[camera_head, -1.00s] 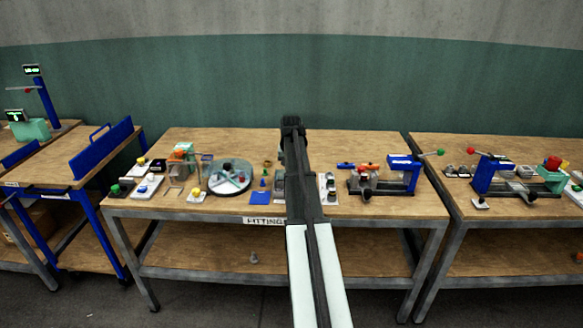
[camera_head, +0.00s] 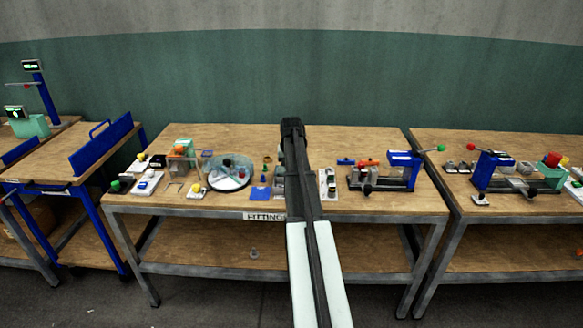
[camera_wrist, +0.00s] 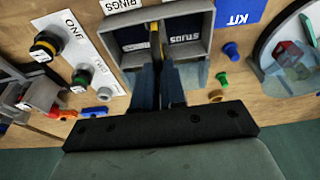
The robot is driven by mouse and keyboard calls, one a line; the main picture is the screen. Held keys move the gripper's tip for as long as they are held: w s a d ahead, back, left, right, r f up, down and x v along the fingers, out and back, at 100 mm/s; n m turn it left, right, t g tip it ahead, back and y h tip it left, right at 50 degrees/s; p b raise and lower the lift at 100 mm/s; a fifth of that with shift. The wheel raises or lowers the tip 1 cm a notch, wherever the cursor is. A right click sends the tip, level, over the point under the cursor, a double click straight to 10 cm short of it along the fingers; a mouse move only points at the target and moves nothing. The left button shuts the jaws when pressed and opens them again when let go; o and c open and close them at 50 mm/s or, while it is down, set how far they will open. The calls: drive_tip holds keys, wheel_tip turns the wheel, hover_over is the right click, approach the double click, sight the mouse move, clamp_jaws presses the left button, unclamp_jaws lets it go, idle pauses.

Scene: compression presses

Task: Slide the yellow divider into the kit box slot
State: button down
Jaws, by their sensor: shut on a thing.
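The kit box (camera_wrist: 197,18) is a grey open tray with dark compartments, one marked STUDS, at the top middle of the wrist view. In the head view my arm hides much of it. The yellow divider (camera_wrist: 155,38) shows as a thin edge-on strip between the two compartments. My gripper (camera_wrist: 159,72) is shut on it, with the dark fingers reaching over the box's near wall. Whether the divider's lower edge is inside the slot is hidden. In the head view my black wrist (camera_head: 293,128) stands over the bench and the fingers are hidden.
In the wrist view, a white plate (camera_wrist: 88,45) with ONE and TWO buttons lies left of the box. A blue peg (camera_wrist: 231,50), a green peg (camera_wrist: 222,79) and the blue KIT pad (camera_wrist: 238,8) are right. A round turntable (camera_wrist: 262,45) stands farther right.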

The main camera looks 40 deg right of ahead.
drive_tip(key=shift+f, duration=0.85)
drive_tip(key=c, duration=1.1)
unclamp_jaws()
drive_tip(key=v, duration=1.3)
drive_tip(key=shift+s+a+r, duration=0.1)
drive_tip(key=shift+r, duration=0.3)
drive_tip(key=shift+a, duration=0.1)
